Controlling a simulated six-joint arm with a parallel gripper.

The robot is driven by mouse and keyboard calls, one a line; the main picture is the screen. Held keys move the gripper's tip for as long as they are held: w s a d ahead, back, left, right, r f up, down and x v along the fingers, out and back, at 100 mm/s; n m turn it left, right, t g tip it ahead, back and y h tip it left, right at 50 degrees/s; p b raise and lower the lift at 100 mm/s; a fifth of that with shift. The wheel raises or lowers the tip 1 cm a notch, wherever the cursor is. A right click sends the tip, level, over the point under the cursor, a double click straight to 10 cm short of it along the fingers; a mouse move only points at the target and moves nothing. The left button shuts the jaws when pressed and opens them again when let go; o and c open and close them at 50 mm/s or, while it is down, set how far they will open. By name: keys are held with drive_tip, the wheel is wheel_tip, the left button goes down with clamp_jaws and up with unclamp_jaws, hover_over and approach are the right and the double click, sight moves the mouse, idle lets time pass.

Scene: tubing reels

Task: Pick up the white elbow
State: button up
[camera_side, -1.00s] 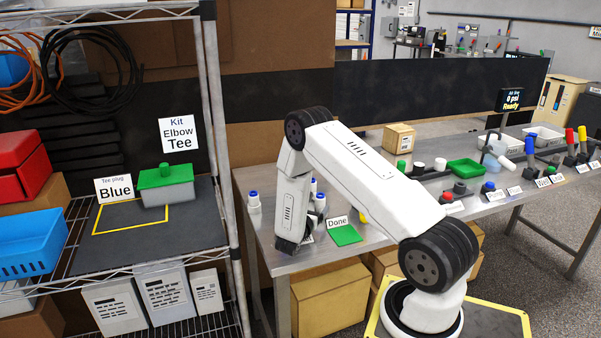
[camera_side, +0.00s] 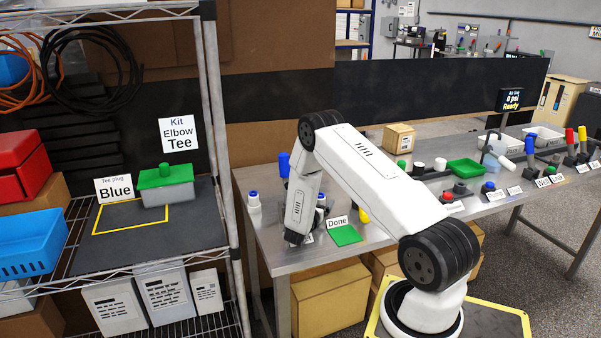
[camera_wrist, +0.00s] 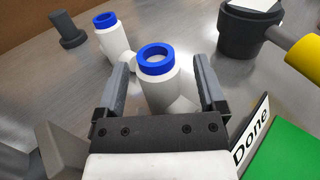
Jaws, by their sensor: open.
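In the wrist view, a white fitting with a blue collar (camera_wrist: 157,90) stands between the two fingers of my gripper (camera_wrist: 163,72). A short white branch shows low on its right side, so it looks like the white elbow. My gripper is open, with a visible gap to the right finger; the fitting's lower part is hidden by the gripper body. A second white fitting with a blue collar (camera_wrist: 116,42) stands beyond the left finger. In the side view, my gripper (camera_side: 294,238) is low over the steel bench and a white blue-collared fitting (camera_side: 254,204) stands to its left.
The green Done pad (camera_side: 346,235) lies right of my gripper. In the wrist view, a dark grey holder (camera_wrist: 245,35) with a yellow piece (camera_wrist: 303,55) is at upper right, and a dark grey peg (camera_wrist: 68,32) at upper left. A blue cylinder (camera_side: 284,164) stands behind my arm.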

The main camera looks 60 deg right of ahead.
clamp_jaws()
drive_tip(key=shift+r, duration=0.1)
idle(0.4)
drive_tip(key=shift+r, duration=0.65)
drive_tip(key=s+a+r, duration=0.9)
drive_tip(key=s+r, duration=0.1)
drive_tip(key=r, duration=0.1)
drive_tip(key=shift+s+a+r, duration=0.2)
drive_tip(key=shift+s+r, duration=0.05)
